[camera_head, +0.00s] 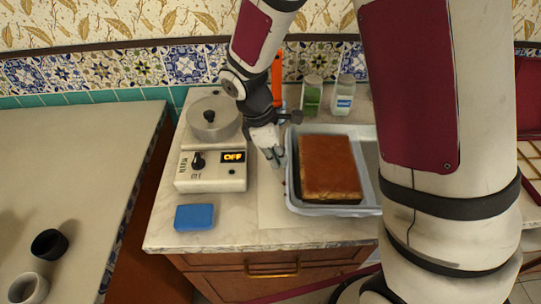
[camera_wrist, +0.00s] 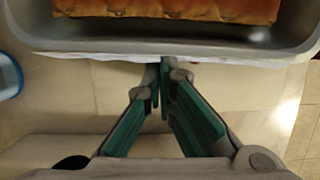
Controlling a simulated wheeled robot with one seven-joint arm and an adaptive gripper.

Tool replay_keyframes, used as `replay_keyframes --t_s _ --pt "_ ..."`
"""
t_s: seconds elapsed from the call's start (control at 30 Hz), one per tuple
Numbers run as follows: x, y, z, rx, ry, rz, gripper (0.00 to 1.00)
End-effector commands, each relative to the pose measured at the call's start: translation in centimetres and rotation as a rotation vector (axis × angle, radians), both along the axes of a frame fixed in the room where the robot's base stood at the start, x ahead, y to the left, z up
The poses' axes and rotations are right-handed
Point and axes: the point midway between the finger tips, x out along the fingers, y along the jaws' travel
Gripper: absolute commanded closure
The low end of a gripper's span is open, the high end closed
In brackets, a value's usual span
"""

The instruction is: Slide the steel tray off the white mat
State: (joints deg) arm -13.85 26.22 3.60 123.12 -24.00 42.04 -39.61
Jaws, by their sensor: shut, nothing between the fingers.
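The steel tray (camera_head: 292,200) sits on the right part of the counter and holds a brown-topped rectangular cake (camera_head: 329,166). The white mat (camera_head: 268,213) shows as a pale strip along the tray's left and front sides; the rest is hidden under the tray. My gripper (camera_head: 278,160) points down beside the tray's left wall, with its fingers shut and empty. In the wrist view, the closed fingertips (camera_wrist: 161,66) are close to the outside of the tray wall (camera_wrist: 110,46). I cannot tell whether they touch it.
A scale-like device (camera_head: 212,172) with an "OFF" display and a metal pot (camera_head: 213,118) stand to the left. A blue sponge (camera_head: 194,217) lies in front. Two jars (camera_head: 312,95) stand behind the tray. My arm hides the counter to the right.

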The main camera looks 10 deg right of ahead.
Motion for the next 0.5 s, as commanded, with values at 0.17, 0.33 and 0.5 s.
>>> replay_keyframes --t_s 0.17,0.33,0.5 --pt "0.0 0.0 0.0 0.000 0.000 0.000 1.00" --pt "-0.1 -0.3 0.0 0.000 0.000 -0.001 1.00" --pt "-0.9 -3.6 0.2 -0.003 0.002 -0.008 1.00"
